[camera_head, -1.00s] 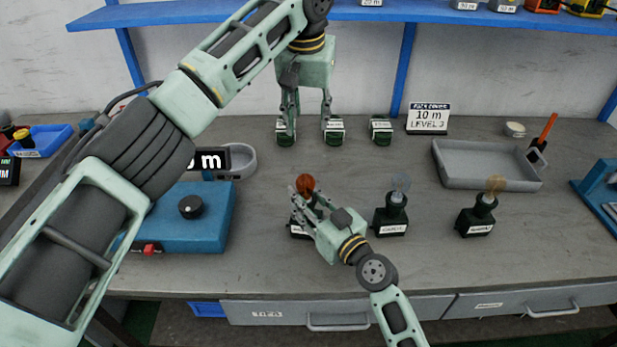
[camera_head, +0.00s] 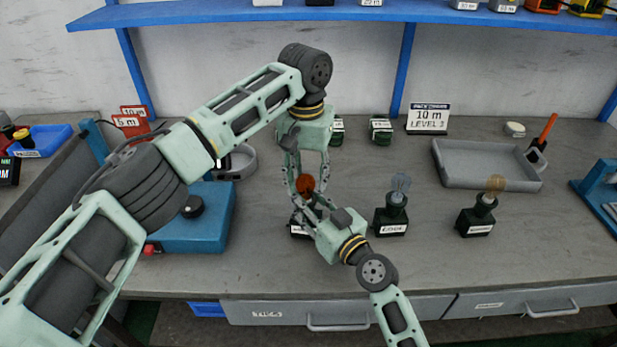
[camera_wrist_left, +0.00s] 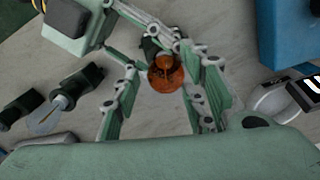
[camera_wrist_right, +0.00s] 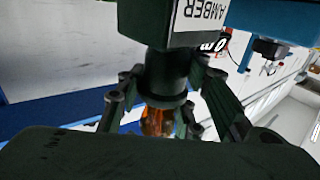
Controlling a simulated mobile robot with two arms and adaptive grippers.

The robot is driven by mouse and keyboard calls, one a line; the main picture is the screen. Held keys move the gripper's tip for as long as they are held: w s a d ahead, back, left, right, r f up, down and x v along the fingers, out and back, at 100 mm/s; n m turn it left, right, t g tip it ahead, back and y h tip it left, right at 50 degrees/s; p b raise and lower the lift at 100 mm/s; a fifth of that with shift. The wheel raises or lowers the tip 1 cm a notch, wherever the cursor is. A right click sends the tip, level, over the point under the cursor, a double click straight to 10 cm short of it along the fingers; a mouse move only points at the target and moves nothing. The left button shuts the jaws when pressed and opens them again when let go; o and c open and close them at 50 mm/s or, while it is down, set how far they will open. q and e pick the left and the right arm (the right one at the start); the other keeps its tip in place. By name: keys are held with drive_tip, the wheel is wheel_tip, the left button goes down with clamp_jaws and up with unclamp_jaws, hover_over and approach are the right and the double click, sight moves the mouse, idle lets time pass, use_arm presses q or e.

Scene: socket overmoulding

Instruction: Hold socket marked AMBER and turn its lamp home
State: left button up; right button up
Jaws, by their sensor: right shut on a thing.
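The socket marked AMBER (camera_wrist_right: 178,20) is a dark green block with a neck, its label readable in the right wrist view. My right gripper (camera_head: 312,205) is shut on this socket's neck, on the bench. The amber lamp (camera_head: 305,184) stands upright in the socket; it also shows in the left wrist view (camera_wrist_left: 166,74) and partly in the right wrist view (camera_wrist_right: 157,122). My left gripper (camera_head: 308,188) points down from above, its fingers apart on both sides of the lamp. A gap shows between the fingers and the bulb in the left wrist view.
A socket with a clear lamp (camera_head: 393,212) and one with a pale amber lamp (camera_head: 480,215) stand to the right. A grey tray (camera_head: 485,172) lies at the back right. A blue box with a black knob (camera_head: 215,235) stands at left.

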use_arm(q)
drive_tip(key=shift+f, duration=0.35)
drive_tip(key=shift+c, duration=0.5)
drive_tip(key=shift+d, duration=0.1)
clamp_jaws()
drive_tip(key=shift+s+m, duration=0.1)
drive_tip(key=shift+m, duration=1.5)
drive_tip(key=shift+r+m, duration=0.1)
drive_tip(key=shift+m, duration=1)
drive_tip(key=shift+a, duration=0.2)
